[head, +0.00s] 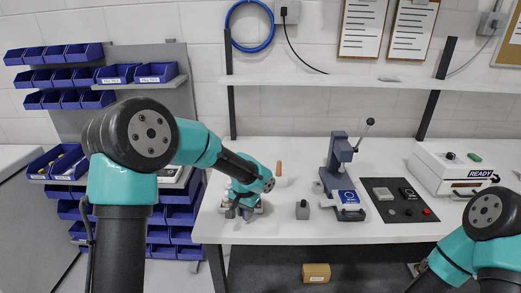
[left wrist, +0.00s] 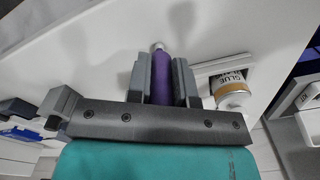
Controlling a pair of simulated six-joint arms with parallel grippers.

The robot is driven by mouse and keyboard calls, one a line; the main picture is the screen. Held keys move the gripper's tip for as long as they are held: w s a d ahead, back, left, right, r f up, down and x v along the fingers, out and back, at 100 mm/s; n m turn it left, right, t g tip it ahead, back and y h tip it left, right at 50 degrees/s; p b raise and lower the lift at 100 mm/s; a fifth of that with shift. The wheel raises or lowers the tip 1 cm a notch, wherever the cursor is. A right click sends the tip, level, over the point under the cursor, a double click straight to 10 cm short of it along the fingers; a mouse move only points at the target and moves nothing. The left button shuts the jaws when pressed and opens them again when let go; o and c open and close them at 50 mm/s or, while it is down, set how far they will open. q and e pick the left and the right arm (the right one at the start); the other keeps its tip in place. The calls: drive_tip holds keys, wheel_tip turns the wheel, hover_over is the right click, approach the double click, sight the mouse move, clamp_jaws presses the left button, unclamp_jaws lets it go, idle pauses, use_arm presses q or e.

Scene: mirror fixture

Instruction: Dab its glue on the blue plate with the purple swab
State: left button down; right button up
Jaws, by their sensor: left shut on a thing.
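In the left wrist view the purple swab (left wrist: 162,78) stands between the two fingers of my left gripper (left wrist: 160,84), which is shut on it. A pale tip shows at its far end. A white container marked GLUE (left wrist: 232,90), with a tan band, sits beside the right finger in a pale holder. In the head view my left gripper (head: 240,209) is low over the left end of the bench; the swab is hard to make out there. The blue plate (head: 348,197), with a white mark, lies on the base of the grey lever press (head: 340,165). My right gripper is out of view.
A small grey block (head: 302,210) stands between my left gripper and the press. A dark panel (head: 398,200) with buttons and a white READY box (head: 452,168) are to the right. An orange upright piece (head: 278,169) stands behind. The bench front is mostly clear.

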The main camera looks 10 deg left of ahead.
use_arm(q)
drive_tip(key=shift+s+f, duration=0.25)
drive_tip(key=shift+f, duration=0.15)
drive_tip(key=w+r+t, duration=0.1)
drive_tip(key=w+r, duration=0.7)
drive_tip(key=r, duration=0.3)
drive_tip(key=shift+d, duration=0.35)
drive_tip(key=shift+f, duration=2.9)
drive_tip(key=shift+f, duration=0.5)
drive_tip(key=shift+r, duration=0.15)
wheel_tip(320, 180, up, 7)
idle(0.5)
